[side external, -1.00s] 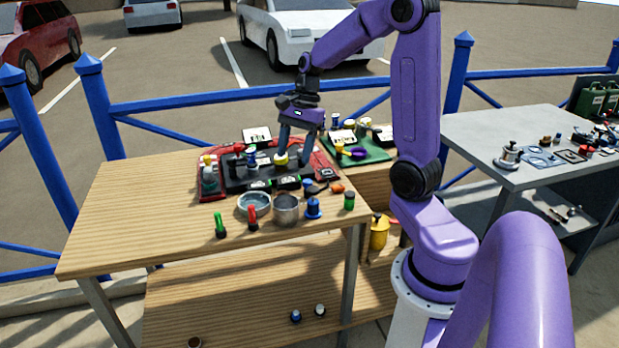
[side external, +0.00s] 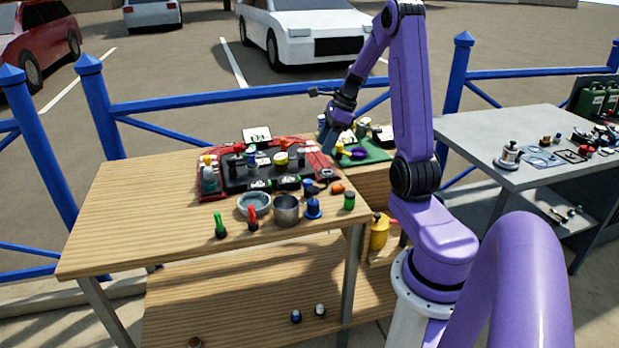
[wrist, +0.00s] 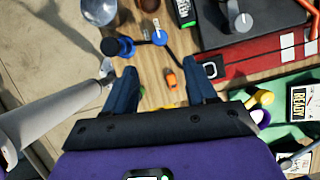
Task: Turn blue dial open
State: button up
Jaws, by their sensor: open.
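A blue dial-like piece (side external: 313,208) with a round base stands near the right front of the wooden table. What looks like the same blue piece (wrist: 118,47) shows at upper left in the wrist view, beyond the left finger. A smaller blue round piece (wrist: 160,37) lies beside it on a dark stem. I cannot tell for certain which is the task's dial. My gripper (wrist: 158,84) is open and empty, with a small orange object (wrist: 171,80) seen between its fingers. In the side view, my gripper (side external: 328,138) hangs above the table's right back part, apart from the blue pieces.
A metal pot (side external: 286,210) stands left of the blue dial, and a green-topped cylinder (side external: 349,201) right of it. A red and black tray (side external: 210,192) with several items lies behind. A green mat (side external: 375,154) is at back right. The table's left half is clear.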

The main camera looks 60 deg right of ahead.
aim_at(308, 181)
jog(key=x, duration=1.2)
jog(key=shift+f, duration=0.35)
jog(key=c, duration=1)
